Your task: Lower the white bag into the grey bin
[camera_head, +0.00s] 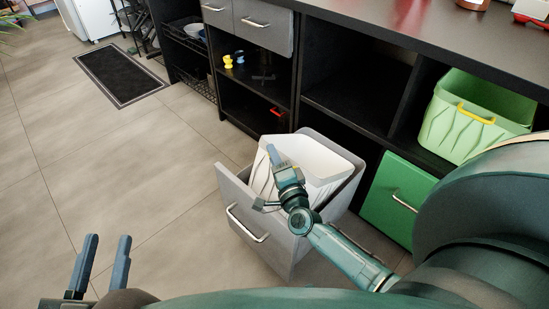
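The white bag (320,160) has pleated sides and an open top. It sits inside the grey bin (240,225), a pulled-out drawer-like box with a silver handle; its upper part shows above the bin's front edge, and its bottom is hidden. My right gripper (274,155) is over the bag's near left side, its fingers pointing away. I cannot tell whether it touches or grips the bag. My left gripper (104,252) is at the lower left over the floor, its two fingers apart and empty, well away from the bin.
A light green bag with a yellow handle (475,115) stands in the cabinet at right, above a green drawer front (395,195). A dark counter (420,30) runs above. A dark mat (118,75) lies at the back left. The left floor (100,150) is clear.

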